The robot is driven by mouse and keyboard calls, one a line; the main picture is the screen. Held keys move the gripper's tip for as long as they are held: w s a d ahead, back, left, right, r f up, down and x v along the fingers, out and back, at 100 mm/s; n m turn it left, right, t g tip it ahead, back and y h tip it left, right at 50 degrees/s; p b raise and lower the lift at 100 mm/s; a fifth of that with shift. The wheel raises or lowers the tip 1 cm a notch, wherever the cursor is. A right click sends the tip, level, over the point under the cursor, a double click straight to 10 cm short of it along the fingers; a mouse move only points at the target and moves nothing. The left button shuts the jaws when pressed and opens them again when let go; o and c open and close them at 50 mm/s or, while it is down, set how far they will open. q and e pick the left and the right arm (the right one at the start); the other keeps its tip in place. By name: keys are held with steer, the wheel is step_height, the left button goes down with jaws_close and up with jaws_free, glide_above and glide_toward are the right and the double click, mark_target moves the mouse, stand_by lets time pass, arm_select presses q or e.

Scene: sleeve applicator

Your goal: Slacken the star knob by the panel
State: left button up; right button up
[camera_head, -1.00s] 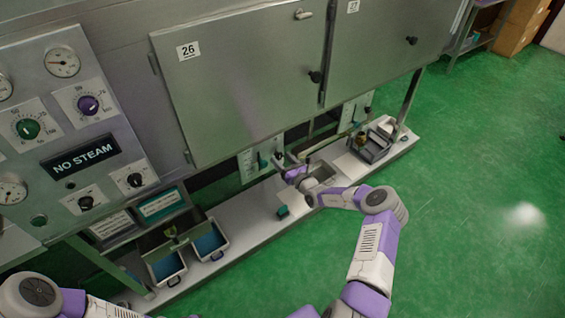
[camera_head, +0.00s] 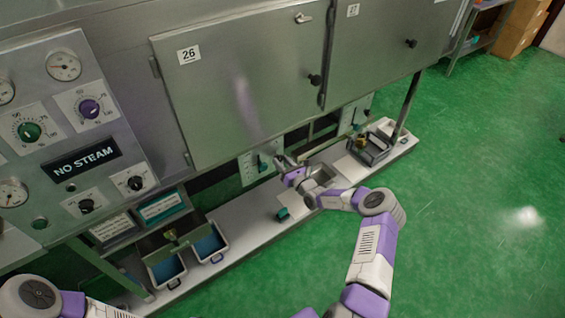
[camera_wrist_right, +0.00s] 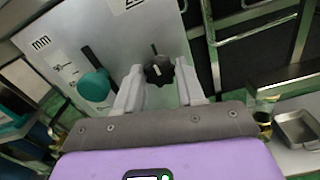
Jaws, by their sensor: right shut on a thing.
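The dark star knob (camera_wrist_right: 158,70) sits on the right part of the pale scale panel (camera_wrist_right: 70,35) marked "mm" in the right wrist view. My right gripper (camera_wrist_right: 161,79) has one finger on each side of the knob and is shut on it. In the head view the right gripper (camera_head: 284,163) is at the panel (camera_head: 248,170) under door 26, and it hides the knob there.
A pale ledge (camera_head: 240,232) runs below the cabinet, with two blue-lined bins (camera_head: 211,243) at its left. A teal block (camera_head: 283,214) lies on the ledge. A metal tray (camera_wrist_right: 297,128) stands right of the gripper. The green floor (camera_head: 470,190) is clear.

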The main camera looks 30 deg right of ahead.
steer(key=n+p, duration=0.3)
steer(key=shift+a+r+n, duration=0.1)
steer(key=shift+n, duration=0.2)
steer(key=n+p, duration=0.2)
steer(key=n, duration=0.1)
steer(key=shift+n+p, duration=0.3)
steer(key=n+p, duration=0.2)
steer(key=n, duration=0.2)
steer(key=n+p, duration=0.2)
steer(key=n, duration=0.4)
steer(key=shift+s+p, duration=0.1)
steer(key=shift+p, duration=0.3)
steer(key=n+p, duration=0.2)
steer(key=n, duration=0.2)
steer(key=shift+f, duration=0.2)
steer(key=n+p, duration=0.2)
steer(key=n, duration=0.3)
steer(key=shift+n, duration=0.4)
steer(key=n+p, duration=0.2)
steer(key=n, duration=0.2)
steer(key=shift+n, duration=0.3)
steer(key=shift+n+p, duration=0.45)
steer(key=shift+n, duration=1.45)
